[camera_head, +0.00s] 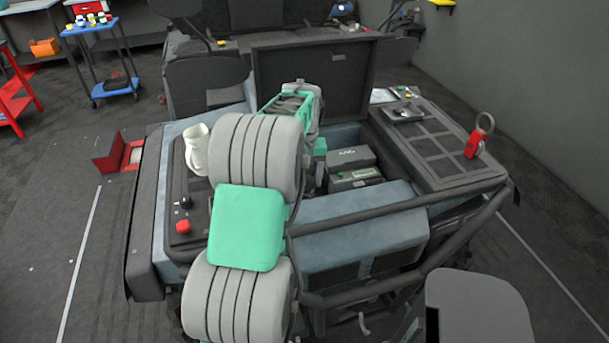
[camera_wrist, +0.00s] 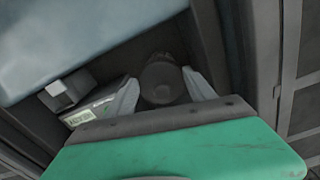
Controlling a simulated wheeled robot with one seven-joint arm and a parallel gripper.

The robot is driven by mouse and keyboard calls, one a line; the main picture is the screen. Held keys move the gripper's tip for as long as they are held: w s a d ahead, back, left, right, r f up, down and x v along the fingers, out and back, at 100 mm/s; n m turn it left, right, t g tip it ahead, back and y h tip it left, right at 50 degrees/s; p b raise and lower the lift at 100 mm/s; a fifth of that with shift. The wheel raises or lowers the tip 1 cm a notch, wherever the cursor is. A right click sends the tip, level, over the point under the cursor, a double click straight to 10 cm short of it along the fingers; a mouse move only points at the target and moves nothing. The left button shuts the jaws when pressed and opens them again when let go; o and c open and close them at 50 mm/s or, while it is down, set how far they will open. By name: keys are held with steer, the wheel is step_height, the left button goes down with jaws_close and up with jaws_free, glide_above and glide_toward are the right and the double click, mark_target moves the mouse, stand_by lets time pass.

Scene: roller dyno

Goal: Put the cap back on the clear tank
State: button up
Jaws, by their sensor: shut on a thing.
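In the wrist view, my gripper (camera_wrist: 163,90) has its two pale fingers on either side of a dark, round cap (camera_wrist: 163,83) and is shut on it. The cap is in shadow, inside the vehicle's open bay. In the head view my arm reaches over the vehicle into the bay, and its links hide the fingers and the cap. I cannot make out the clear tank in either view. I cannot tell whether the cap touches anything beneath it.
A dark box with a green label (camera_head: 352,177) sits in the bay; its label (camera_wrist: 88,113) shows left of the fingers. The raised lid (camera_head: 312,90) stands behind. A white jug (camera_head: 196,150) and red button (camera_head: 183,227) are on the left deck. A bar (camera_head: 400,204) crosses the front.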

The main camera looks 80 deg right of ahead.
steer(key=o, duration=1.4)
steer(key=shift+o, duration=1.2)
steer(key=shift+r+p, duration=2.6)
steer(key=shift+r, duration=0.95)
steer(key=shift+c, duration=0.2)
